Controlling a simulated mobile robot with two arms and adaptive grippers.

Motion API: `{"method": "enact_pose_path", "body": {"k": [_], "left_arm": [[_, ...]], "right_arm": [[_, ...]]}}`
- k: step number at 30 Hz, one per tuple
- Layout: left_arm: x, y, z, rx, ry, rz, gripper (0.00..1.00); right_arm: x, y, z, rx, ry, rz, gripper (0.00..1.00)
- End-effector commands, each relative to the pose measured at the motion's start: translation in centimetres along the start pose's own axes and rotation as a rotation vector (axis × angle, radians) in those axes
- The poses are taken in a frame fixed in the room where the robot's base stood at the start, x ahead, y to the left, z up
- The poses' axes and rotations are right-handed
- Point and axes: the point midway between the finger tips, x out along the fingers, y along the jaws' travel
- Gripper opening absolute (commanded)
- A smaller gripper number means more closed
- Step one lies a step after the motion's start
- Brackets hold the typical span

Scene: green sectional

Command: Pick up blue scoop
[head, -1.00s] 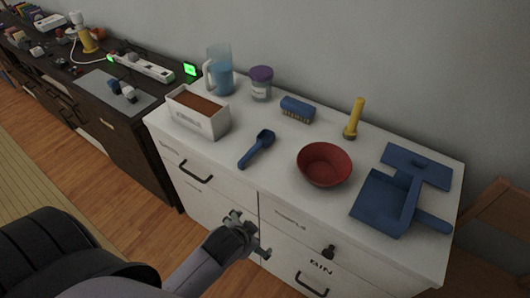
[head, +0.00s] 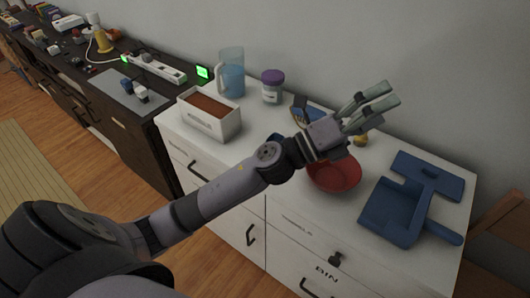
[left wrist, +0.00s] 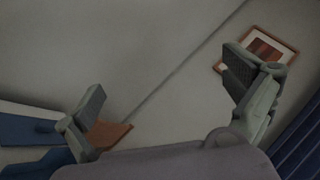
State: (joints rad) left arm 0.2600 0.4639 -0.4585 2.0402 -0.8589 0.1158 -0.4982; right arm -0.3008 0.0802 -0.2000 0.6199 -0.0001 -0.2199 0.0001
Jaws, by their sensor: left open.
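The blue scoop (head: 277,138) is on the white cabinet top in the head view, mostly hidden behind my left arm; only a bit of blue shows beside the wrist. My left gripper (head: 374,99) is raised above the cabinet top, right of the scoop, its fingers apart and pointing up and right toward the wall. In the left wrist view the open fingers (left wrist: 165,85) have nothing between them but plain wall; I cannot make out the scoop there. My right gripper is not in view.
On the white cabinet (head: 255,118) stand a box with brown contents (head: 209,112), a pitcher (head: 231,73), a purple-lidded jar (head: 272,87), a red bowl (head: 336,176) and a blue dustpan (head: 398,210). The brush (head: 305,111) and yellow flashlight (head: 361,140) are partly covered by my gripper.

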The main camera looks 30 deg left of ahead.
Motion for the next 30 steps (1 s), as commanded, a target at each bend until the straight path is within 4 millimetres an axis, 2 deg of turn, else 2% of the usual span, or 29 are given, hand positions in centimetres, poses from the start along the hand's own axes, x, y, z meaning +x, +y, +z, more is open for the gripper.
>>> {"method": "enact_pose_path", "body": {"k": [1,3,6,9,11,14,17,18,21,24,27,30], "left_arm": [[1.0,-0.8,-1.4,0.146,0.132,-0.048,1.00],[1.3,-1.1,-3.9,0.341,0.323,-0.103,1.00],[0.4,0.2,-6.4,0.606,0.602,-0.154,1.00],[-1.8,3.0,-7.0,0.847,0.890,-0.169,1.00],[-3.7,5.1,-6.2,0.977,1.068,-0.159,1.00],[-7.5,8.3,-2.7,1.150,1.373,-0.103,1.00],[-11.7,10.2,2.8,1.254,1.668,-0.005,1.00],[-13.3,10.5,5.2,1.274,1.775,0.042,1.00],[-16.9,10.0,10.6,1.276,1.996,0.159,1.00],[-19.4,8.9,14.3,1.240,2.143,0.252,1.00],[-20.9,8.0,16.3,1.208,2.220,0.304,1.00],[-21.8,8.3,16.6,1.191,2.247,0.320,1.00]], "right_arm": [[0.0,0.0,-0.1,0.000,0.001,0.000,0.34],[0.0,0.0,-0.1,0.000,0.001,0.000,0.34],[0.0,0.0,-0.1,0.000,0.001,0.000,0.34],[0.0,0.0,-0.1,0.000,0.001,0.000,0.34],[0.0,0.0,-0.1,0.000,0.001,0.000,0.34],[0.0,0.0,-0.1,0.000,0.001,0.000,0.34],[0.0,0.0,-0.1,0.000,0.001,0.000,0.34],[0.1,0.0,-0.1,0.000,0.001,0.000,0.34],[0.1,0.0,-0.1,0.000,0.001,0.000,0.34],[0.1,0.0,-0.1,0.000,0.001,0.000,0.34],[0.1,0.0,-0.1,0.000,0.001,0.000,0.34],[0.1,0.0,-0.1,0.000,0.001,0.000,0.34]]}}
